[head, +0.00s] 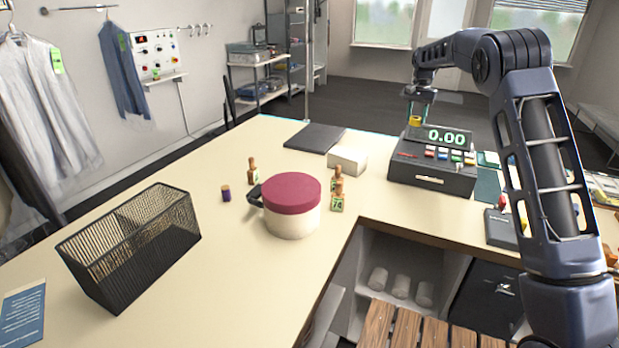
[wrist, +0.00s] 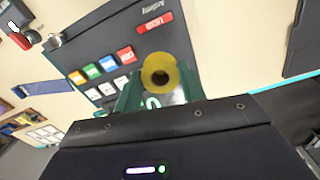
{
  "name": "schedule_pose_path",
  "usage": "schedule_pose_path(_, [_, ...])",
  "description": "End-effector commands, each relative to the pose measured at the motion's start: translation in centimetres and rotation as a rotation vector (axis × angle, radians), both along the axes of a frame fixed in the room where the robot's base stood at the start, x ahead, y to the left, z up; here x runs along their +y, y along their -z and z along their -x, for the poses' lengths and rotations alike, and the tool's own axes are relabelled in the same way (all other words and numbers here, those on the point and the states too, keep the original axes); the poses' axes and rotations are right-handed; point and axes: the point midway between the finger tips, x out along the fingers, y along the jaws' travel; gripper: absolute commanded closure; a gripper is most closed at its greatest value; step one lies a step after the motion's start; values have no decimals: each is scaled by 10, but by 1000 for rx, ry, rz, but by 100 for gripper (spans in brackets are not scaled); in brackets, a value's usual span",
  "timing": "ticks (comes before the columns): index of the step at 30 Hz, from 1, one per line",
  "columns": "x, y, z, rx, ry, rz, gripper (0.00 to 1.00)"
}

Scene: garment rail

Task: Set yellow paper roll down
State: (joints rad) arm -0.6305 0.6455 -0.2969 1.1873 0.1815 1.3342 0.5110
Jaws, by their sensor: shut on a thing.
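The yellow paper roll (wrist: 168,77) is held between the green fingers of my gripper (wrist: 158,92) in the wrist view, its hollow end facing the camera. In the head view the roll (head: 415,120) shows small and yellow below my gripper (head: 418,108). The gripper is shut on it, above or just behind the black cash register (head: 432,165), whose display reads 0.00. In the wrist view the register's coloured keys (wrist: 105,68) lie beyond the roll. I cannot tell whether the roll touches the register.
On the counter (head: 220,265) stand a black mesh basket (head: 130,245), a round box with a dark red lid (head: 291,205), a white block (head: 347,160) and a dark flat pad (head: 314,138). A card terminal (head: 499,229) lies right of the register.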

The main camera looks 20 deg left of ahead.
Motion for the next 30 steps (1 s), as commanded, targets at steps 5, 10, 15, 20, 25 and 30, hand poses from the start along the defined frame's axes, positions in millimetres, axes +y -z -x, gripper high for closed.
schedule_pose_path(5, [79,3,24,-1,-76,-1,82])
schedule_pose_path(10, [148,5,53,-1,-142,0,82])
schedule_pose_path(15, [214,8,89,0,-208,0,82])
schedule_pose_path(20, [272,11,127,0,-267,-1,82])
schedule_pose_path(25, [321,13,164,-1,-319,0,82])
schedule_pose_path(30, [350,15,190,-1,-349,0,82])
